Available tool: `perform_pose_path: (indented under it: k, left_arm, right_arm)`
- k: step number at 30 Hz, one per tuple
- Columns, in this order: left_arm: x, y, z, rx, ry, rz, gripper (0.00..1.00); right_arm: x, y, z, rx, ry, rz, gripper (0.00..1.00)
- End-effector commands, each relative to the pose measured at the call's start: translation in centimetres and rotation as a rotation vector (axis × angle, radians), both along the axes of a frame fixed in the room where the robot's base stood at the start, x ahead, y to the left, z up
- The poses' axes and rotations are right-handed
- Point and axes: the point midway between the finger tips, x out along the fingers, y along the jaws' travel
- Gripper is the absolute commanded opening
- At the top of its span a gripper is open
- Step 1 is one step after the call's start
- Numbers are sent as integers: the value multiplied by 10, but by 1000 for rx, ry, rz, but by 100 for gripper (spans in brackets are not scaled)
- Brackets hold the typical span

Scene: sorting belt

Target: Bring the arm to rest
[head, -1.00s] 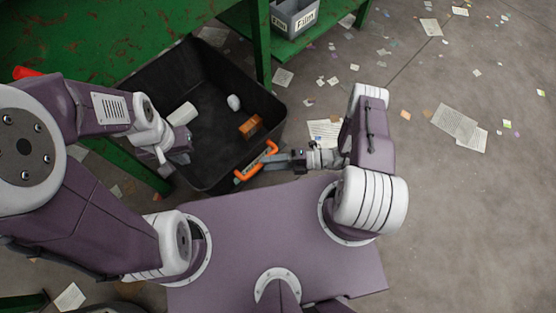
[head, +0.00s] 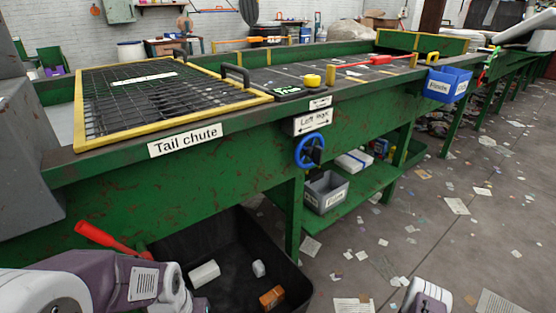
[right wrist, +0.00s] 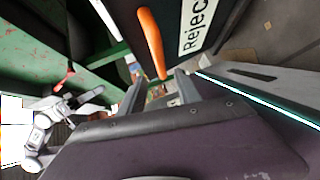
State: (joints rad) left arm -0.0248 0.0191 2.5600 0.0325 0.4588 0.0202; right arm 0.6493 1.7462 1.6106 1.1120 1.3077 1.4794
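My right gripper (right wrist: 158,92) shows in the right wrist view with its two fingers apart. The bin's orange handle (right wrist: 150,40) is just beyond the fingers, and nothing clearly sits between them. In the head view only a small piece of my right arm (head: 427,297) shows at the bottom edge. My left arm (head: 110,282) comes in at the lower left of the head view, beside the black bin (head: 287,257); its gripper is mostly cut off at the bottom edge. The left arm also shows small in the right wrist view (right wrist: 42,130), too small to read its fingers.
A red lever (head: 112,240) sticks out above my left arm. The green belt frame (head: 190,190) stands ahead. Littered floor lies open at right.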

Motion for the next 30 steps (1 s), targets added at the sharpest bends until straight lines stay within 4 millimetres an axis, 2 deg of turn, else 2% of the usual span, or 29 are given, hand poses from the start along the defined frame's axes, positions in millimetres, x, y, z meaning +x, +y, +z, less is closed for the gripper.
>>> perform_pose_path:
  k: [2,5,12,18,24,25,27,28,30]
  left_arm:
    - [0,0,3,0,0,0,0]
    - [0,0,5,0,0,0,0]
    - [0,0,11,0,0,0,0]
    - [0,0,15,0,0,0,0]
    - [0,0,18,0,0,0,0]
    - [0,0,19,0,0,0,0]
    - [0,0,20,0,0,0,0]
    - [0,0,27,0,1,0,0]
    - [0,0,63,0,0,0,0]
  right_arm:
    - [0,-4,17,-70,-113,115,40]
    - [-7,-11,48,-204,-373,387,40]
    - [-26,-44,128,-408,-1155,1209,40]
    - [-24,-67,183,-395,-1697,1829,40]
    - [-17,-74,224,-296,-2056,2308,40]
    - [-15,-74,230,269,2046,-2313,40]
    - [-13,-73,243,193,1908,-2199,40]
    - [-12,-73,253,170,1865,-2166,40]
    - [-12,-74,287,174,1884,-2183,40]
